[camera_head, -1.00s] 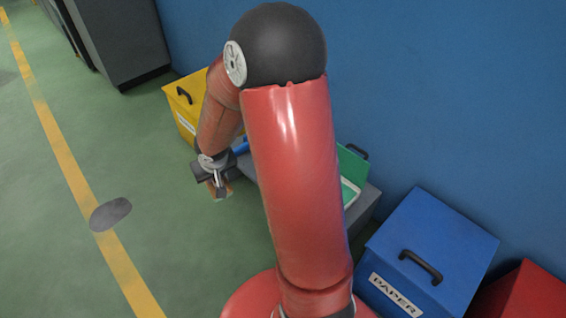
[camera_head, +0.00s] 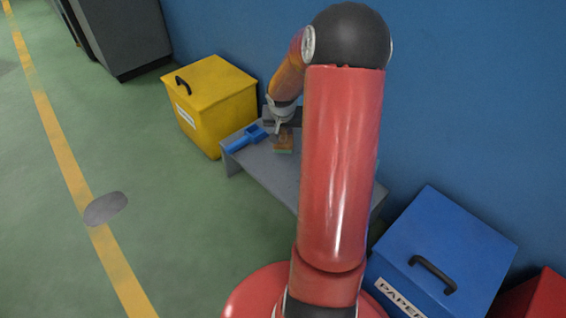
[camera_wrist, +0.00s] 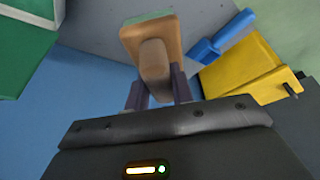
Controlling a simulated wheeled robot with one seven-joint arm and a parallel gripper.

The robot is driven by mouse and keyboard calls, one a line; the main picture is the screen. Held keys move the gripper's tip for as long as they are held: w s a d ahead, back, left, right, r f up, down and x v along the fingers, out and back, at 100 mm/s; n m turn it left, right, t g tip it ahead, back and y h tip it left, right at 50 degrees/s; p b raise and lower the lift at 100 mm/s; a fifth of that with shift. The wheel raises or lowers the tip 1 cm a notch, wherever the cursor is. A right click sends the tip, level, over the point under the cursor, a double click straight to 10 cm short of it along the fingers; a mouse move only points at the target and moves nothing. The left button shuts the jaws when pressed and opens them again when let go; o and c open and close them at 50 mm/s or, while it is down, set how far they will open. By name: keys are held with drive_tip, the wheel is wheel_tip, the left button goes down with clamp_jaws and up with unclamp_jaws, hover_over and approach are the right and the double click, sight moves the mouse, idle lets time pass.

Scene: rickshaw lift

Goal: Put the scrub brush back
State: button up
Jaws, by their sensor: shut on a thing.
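The scrub brush (camera_head: 284,143) has a tan wooden back, with a strip of green at its far side. My gripper (camera_head: 283,124) is shut on its wooden grip, over the grey bench in the head view. In the wrist view the brush (camera_wrist: 150,42) sits between the two dark fingers of my gripper (camera_wrist: 158,95). I cannot tell whether the brush touches the bench top. The grey bench (camera_head: 270,168) stands against the wall, partly hidden behind my arm.
A blue scoop-like tool (camera_head: 245,138) lies on the bench's left end. A yellow bin (camera_head: 212,105) stands left of the bench, a blue PAPER bin (camera_head: 440,255) right of it. A green object (camera_wrist: 22,45) shows in the wrist view. Open floor lies left.

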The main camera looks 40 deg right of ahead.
wheel_tip(320, 180, down, 13)
drive_tip(key=b, duration=0.4)
drive_tip(key=shift+f, duration=0.1)
drive_tip(key=shift+f+b, duration=0.15)
drive_tip(key=shift+b, duration=0.25)
drive_tip(key=o, duration=1)
drive_tip(key=shift+c, duration=0.2)
